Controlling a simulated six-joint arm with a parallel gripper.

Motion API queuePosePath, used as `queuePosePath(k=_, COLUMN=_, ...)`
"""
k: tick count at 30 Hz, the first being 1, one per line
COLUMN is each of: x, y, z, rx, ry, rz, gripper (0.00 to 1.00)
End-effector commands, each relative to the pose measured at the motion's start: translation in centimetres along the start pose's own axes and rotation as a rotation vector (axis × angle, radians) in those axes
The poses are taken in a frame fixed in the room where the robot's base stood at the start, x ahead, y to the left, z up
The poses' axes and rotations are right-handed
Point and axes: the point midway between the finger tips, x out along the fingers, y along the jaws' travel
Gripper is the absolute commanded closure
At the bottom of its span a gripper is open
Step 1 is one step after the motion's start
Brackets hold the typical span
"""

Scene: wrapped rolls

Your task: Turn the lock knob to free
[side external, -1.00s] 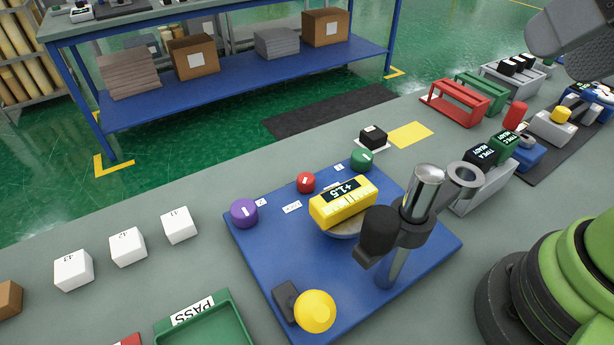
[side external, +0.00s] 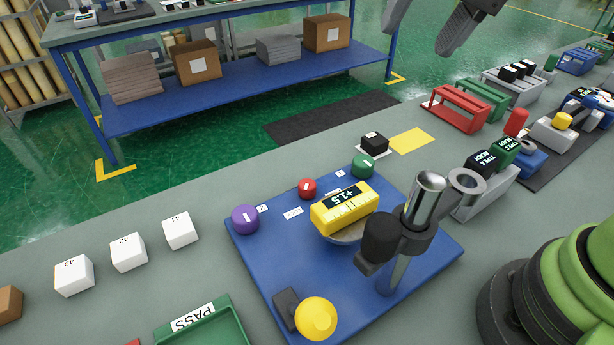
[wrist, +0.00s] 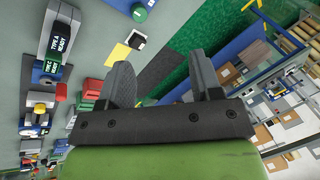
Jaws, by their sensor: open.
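A blue base plate (side external: 262,270) on the bench carries a red knob (side external: 307,188) with a white mark on its face. A small white label (side external: 293,213) lies beside it; its print is too small to read surely, but it looks like the lock label. A purple knob (side external: 245,219) and a green knob (side external: 363,166) stand on either side. My gripper (side external: 428,25) is at the top of the side view, high above the bench and apart from the knobs. In the wrist view my gripper (wrist: 160,80) has its fingers spread with nothing between them.
A yellow block (side external: 345,207) marked +1.5 sits on a round pan close to the red knob. A metal post with a black clamp (side external: 380,238) and a yellow knob (side external: 316,318) stand nearer. White cubes (side external: 128,252) are left; a black block (side external: 374,142) stands behind.

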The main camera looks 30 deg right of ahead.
Motion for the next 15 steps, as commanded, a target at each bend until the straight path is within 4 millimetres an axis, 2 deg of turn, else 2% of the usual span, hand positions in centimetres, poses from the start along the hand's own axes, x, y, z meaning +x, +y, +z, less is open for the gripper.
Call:
queuePosePath(k=1, x=1.8, y=-1.2, z=-0.5, rx=0.026, ry=-0.026, rz=0.034, gripper=0.41)
queuePosePath(k=6, x=8.0, y=-4.3, z=-1.4, rx=0.141, ry=-0.08, rz=0.142, gripper=0.41)
queuePosePath(k=12, x=15.4, y=-6.3, z=-0.7, rx=0.258, ry=-0.102, rz=0.262, gripper=0.41)
queuePosePath(k=15, x=18.0, y=-6.6, z=-0.2, rx=0.297, ry=-0.102, rz=0.303, gripper=0.41)
